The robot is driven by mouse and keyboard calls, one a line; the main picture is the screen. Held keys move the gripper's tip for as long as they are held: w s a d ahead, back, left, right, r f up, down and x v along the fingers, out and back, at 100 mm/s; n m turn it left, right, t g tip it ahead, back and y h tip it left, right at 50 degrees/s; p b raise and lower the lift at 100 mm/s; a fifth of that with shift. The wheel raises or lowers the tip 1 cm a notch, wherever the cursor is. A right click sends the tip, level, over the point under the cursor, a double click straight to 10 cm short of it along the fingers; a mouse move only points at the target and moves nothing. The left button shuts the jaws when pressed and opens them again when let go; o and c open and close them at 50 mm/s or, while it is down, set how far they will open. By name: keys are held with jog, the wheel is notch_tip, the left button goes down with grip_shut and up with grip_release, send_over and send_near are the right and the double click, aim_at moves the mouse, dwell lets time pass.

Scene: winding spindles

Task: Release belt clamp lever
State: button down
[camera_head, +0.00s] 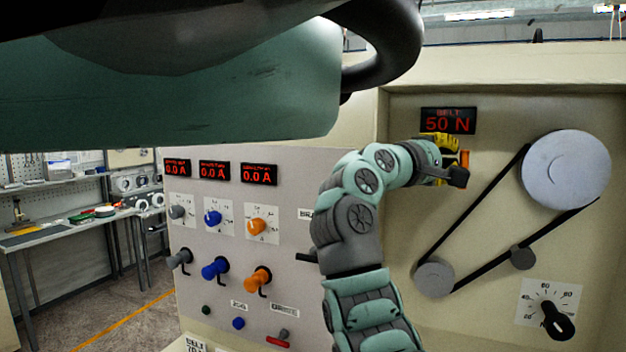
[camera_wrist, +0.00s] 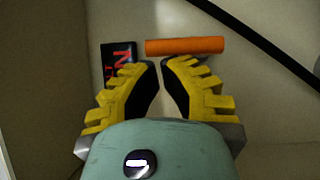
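The belt clamp lever shows as an orange bar (camera_wrist: 185,45) in the wrist view, lying across the picture just ahead of my fingertips. In the head view its orange part (camera_head: 465,159) shows at the upper middle of the belt panel, beside my gripper (camera_head: 449,155). In the wrist view my gripper (camera_wrist: 160,67) has its yellow and black fingers a little apart, with a narrow gap and nothing between them. I cannot tell if a fingertip touches the bar. The lever's mount is mostly hidden by my gripper in the head view.
A belt display (camera_head: 448,121) reads 50 N just above the lever. A black belt (camera_head: 487,205) runs around a large grey pulley (camera_head: 566,171) and a small pulley (camera_head: 434,278) to the right and below. A black dial (camera_head: 557,318) sits lower right. Knobs cover the left panel.

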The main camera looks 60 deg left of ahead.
jog(key=s, duration=1.2)
jog(key=shift+a+f, duration=0.3)
